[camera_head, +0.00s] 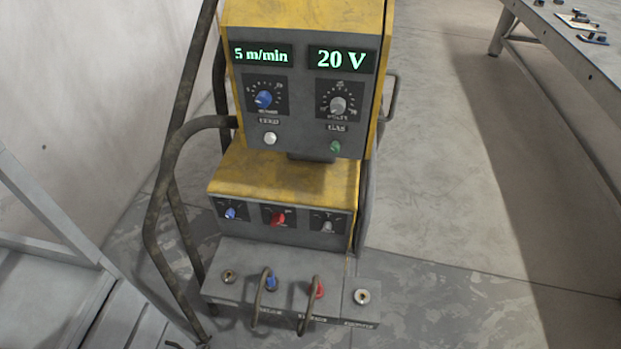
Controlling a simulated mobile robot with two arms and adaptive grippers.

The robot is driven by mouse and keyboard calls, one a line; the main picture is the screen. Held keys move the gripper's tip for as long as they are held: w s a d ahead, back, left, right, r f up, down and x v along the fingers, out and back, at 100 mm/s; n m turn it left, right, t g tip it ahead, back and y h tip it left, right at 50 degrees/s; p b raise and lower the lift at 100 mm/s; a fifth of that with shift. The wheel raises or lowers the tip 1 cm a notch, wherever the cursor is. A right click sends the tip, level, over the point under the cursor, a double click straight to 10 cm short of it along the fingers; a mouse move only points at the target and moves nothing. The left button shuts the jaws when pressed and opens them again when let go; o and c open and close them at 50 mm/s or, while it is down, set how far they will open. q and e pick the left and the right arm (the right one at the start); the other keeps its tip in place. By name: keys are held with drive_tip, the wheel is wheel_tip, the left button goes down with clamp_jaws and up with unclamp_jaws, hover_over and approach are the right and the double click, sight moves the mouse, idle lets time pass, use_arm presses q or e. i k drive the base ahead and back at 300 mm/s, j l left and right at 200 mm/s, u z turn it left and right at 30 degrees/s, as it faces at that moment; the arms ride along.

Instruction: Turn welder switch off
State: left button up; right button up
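The welder (285,178) is a yellow and grey machine in the middle of the head view. Its two upper displays are lit green and read "5 m/min" (262,56) and "20 V" (342,60). Below them are a blue knob (264,99), a grey knob (338,104), a white button (270,138) and a green button (335,147). The lower panel has a blue knob (231,213), a red switch (277,217) and a grey knob (327,226). The small labels are too blurred to read. Neither of my grippers shows.
Cables come out of blue and red sockets (318,290) on the welder's base shelf. Dark tube rails (165,190) run along its left side. A metal table (560,40) with small parts stands at upper right. The floor (450,180) right of the welder is clear.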

sight(278, 219)
drive_tip(key=l+u, duration=0.45)
drive_tip(key=l, duration=0.15)
drive_tip(key=l+u, duration=0.45)
drive_tip(key=l, duration=0.2)
